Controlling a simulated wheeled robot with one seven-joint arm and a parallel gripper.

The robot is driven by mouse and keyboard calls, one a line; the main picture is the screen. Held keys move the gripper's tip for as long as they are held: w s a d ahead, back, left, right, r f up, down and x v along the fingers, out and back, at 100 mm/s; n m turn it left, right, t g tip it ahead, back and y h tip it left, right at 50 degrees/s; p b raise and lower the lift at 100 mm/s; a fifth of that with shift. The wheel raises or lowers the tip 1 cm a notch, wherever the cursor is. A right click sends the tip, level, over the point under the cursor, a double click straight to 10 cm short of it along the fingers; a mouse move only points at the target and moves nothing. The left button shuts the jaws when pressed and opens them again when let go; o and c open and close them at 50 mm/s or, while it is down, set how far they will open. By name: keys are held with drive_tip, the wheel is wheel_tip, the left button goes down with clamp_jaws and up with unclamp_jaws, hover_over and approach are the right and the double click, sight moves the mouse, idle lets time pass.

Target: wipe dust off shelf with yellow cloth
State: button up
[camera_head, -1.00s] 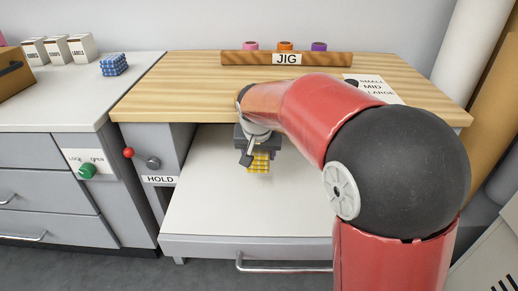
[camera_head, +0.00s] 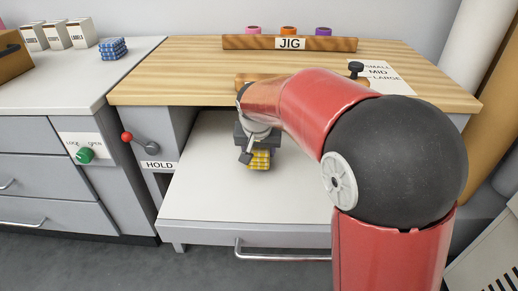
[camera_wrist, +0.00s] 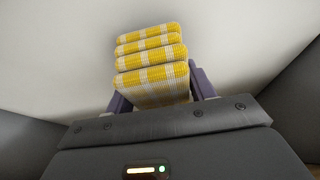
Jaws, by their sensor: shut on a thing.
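The yellow cloth (camera_head: 260,160) is a folded yellow-and-white checked pad. My gripper (camera_head: 257,146) is shut on it. In the wrist view, the cloth (camera_wrist: 155,68) stands in several folds between the purple fingers of my gripper (camera_wrist: 160,95). The white shelf (camera_head: 220,190) is a pull-out board under the wooden worktop, with a metal handle (camera_head: 285,255) on its front. The cloth is over the middle of the shelf; I cannot tell whether it touches. I see no dust on the visible part. My red arm hides the shelf's right side.
The wooden worktop (camera_head: 180,70) overhangs the shelf's back. It carries a JIG bar (camera_head: 240,42), a black knob (camera_head: 356,69) and a size sheet (camera_head: 385,78). A red-tipped HOLD lever (camera_head: 127,137) stands left of the shelf.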

sight(274, 161)
drive_tip(key=shift+f+b, duration=0.75)
drive_tip(key=shift+f, duration=0.2)
drive_tip(key=shift+s+d+r, duration=0.1)
drive_tip(key=shift+d+r, duration=0.05)
drive_tip(key=shift+d, duration=1.8)
drive_tip(key=shift+d+f+b, duration=0.1)
drive_tip(key=shift+f+b, duration=0.1)
drive_tip(key=shift+b, duration=0.15)
drive_tip(key=shift+a+f, duration=0.2)
drive_tip(key=shift+a, duration=1.85)
drive_tip(key=shift+r, duration=0.1)
drive_tip(key=shift+d+r, duration=0.15)
drive_tip(key=shift+d, duration=1.95)
drive_tip(key=shift+a+r, duration=0.15)
drive_tip(key=shift+a, duration=0.9)
drive_tip(key=shift+a+r, duration=0.1)
drive_tip(key=shift+a, duration=0.95)
